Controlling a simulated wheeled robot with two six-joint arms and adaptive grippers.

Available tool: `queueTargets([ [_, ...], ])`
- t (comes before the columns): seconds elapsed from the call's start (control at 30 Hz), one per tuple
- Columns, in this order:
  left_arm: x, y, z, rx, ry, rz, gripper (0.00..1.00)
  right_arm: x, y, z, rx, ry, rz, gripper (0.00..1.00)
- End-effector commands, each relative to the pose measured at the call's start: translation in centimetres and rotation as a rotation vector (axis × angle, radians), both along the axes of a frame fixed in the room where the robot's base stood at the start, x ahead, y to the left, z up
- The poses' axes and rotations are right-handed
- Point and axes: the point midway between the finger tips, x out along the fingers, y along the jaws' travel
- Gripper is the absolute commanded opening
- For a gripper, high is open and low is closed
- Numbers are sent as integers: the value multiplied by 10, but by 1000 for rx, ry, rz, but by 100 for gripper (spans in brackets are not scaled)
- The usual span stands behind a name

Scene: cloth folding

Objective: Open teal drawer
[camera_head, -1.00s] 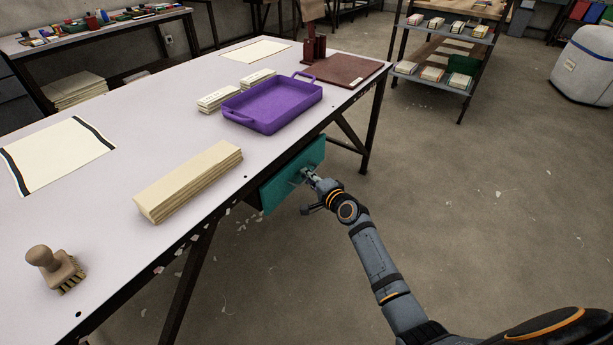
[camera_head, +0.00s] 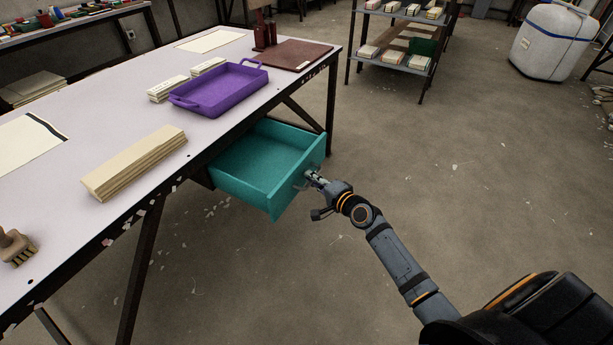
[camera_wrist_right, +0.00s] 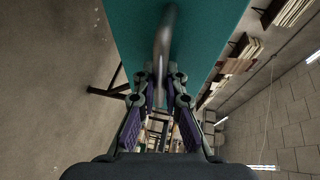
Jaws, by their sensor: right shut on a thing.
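The teal drawer (camera_head: 262,160) stands pulled out from under the long table, and its empty-looking inside shows in the head view. My right gripper (camera_head: 309,178) is at the drawer's front, shut on its handle. In the right wrist view the grey handle (camera_wrist_right: 165,45) runs down from the teal drawer front (camera_wrist_right: 205,35) to between the fingers of my right gripper (camera_wrist_right: 161,88). My left gripper is in neither view.
The table (camera_head: 110,110) carries a purple tray (camera_head: 215,92), a stack of cream slats (camera_head: 135,163), a brush (camera_head: 15,247) and a brown board (camera_head: 292,55). The floor right of the drawer is clear.

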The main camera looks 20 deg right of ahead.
Motion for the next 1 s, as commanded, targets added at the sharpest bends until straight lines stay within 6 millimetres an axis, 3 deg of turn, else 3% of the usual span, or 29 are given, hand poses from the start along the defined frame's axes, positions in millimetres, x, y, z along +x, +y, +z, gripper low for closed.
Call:
queueTargets([
  [0.4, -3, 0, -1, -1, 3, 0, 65, -3, -2, 0, 0, 1, 0, 0],
  [0.43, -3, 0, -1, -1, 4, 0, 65, -3, -2, 0, 0, 1, 0, 12],
  [0.5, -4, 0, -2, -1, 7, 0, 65, -3, -2, 0, 0, 1, 0, 20],
  [0.77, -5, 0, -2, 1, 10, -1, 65, -3, -2, 0, -1, 0, 0, 20],
  [0.87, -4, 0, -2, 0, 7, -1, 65, -10, -5, 0, -4, 2, -1, 20],
  [1.0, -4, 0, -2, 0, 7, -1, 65, -36, -11, 4, -8, 3, 2, 20],
])
